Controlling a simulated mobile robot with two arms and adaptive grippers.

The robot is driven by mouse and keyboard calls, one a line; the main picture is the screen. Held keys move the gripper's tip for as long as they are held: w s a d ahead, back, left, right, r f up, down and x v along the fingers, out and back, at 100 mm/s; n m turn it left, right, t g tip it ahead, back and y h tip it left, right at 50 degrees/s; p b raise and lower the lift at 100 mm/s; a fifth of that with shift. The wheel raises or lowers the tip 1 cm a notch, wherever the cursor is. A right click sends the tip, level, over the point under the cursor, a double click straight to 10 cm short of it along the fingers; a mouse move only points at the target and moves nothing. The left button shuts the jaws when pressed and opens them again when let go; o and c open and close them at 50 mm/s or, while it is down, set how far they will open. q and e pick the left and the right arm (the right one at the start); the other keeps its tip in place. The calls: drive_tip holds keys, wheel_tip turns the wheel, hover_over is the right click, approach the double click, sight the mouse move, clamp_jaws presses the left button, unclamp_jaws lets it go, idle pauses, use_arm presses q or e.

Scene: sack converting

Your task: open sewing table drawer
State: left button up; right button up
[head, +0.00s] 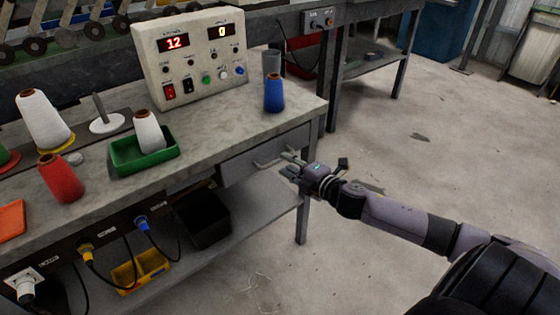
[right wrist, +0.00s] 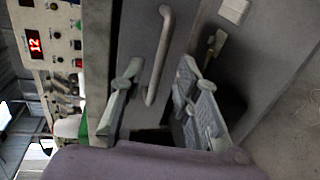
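The sewing table (head: 215,134) has a grey drawer (head: 236,168) under its right end, and its front looks closed. The bar handle (head: 268,164) is on the drawer front; in the right wrist view the handle (right wrist: 158,60) stands lengthwise in the picture. My right gripper (head: 287,165) is in front of the handle with its fingers pointing at the drawer. In the right wrist view its two fingers are spread, one on each side of the handle, with gaps between. I cannot tell how far short of the handle the fingertips are. My left gripper is not in view.
On the tabletop are a control box (head: 190,55), a blue cone (head: 274,92), a green tray (head: 125,158) with a white cone, and a red cone (head: 61,178). A black bin (head: 207,222) is on the lower shelf. The floor (head: 400,150) right of the table is clear.

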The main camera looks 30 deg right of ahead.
sight(281, 160)
drive_tip(key=shift+x, duration=2.2)
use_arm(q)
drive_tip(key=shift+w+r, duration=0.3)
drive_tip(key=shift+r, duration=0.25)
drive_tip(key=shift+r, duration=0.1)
use_arm(e)
drive_tip(key=shift+c, duration=0.6)
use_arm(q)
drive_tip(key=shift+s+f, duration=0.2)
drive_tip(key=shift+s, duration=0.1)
use_arm(e)
clamp_jaws()
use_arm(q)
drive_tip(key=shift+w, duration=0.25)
